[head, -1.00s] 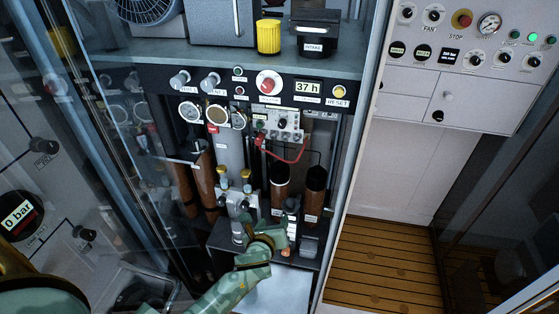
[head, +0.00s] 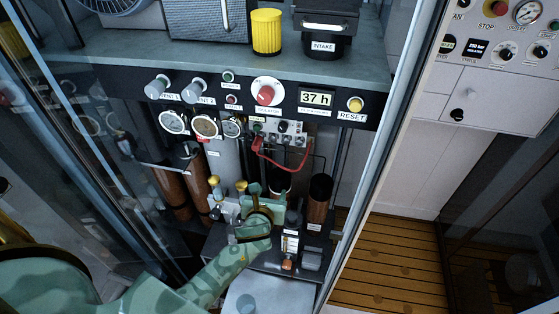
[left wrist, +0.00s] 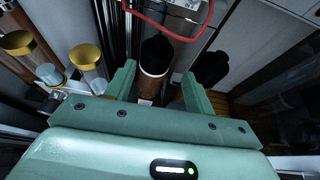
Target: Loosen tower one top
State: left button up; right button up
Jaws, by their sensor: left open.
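Two brown towers with black tops stand side by side in the cabinet; their labels are too small to read, so I cannot tell which is tower one. The left tower (head: 279,184) is partly hidden behind my left gripper (head: 267,200). The right tower (head: 319,205) stands clear beside it. In the left wrist view, the left tower's black top (left wrist: 156,52) shows beyond and between the open fingers (left wrist: 157,78), apart from both. The right tower's black top (left wrist: 211,67) lies just right of the right finger. My left gripper is empty. My right gripper is not in view.
Brass-topped valves (head: 240,185) stand just left of the gripper; they show large in the wrist view (left wrist: 86,57). A red hose (head: 283,163) loops above the towers. The control strip (head: 210,98) and shelf (head: 200,55) overhang. A glass wall (head: 95,150) bounds the left.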

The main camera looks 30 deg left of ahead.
pick_arm(q)
jog(key=b, duration=0.3)
send_near(280, 171)
jog(key=w+f, duration=0.1)
jog(key=b+x, duration=0.4)
jog(key=x, duration=0.3)
jog(key=shift+w+a, duration=0.15)
jog(key=shift+w, duration=0.1)
jog(key=shift+w+a+f, duration=0.2)
jog(key=shift+w+f, duration=0.05)
jog(key=shift+w, duration=0.3)
jog(key=shift+w+r, duration=0.1)
jog(key=shift+w, duration=0.05)
jog(key=c, duration=1)
jog(key=shift+o, duration=0.2)
jog(key=shift+b, duration=0.3)
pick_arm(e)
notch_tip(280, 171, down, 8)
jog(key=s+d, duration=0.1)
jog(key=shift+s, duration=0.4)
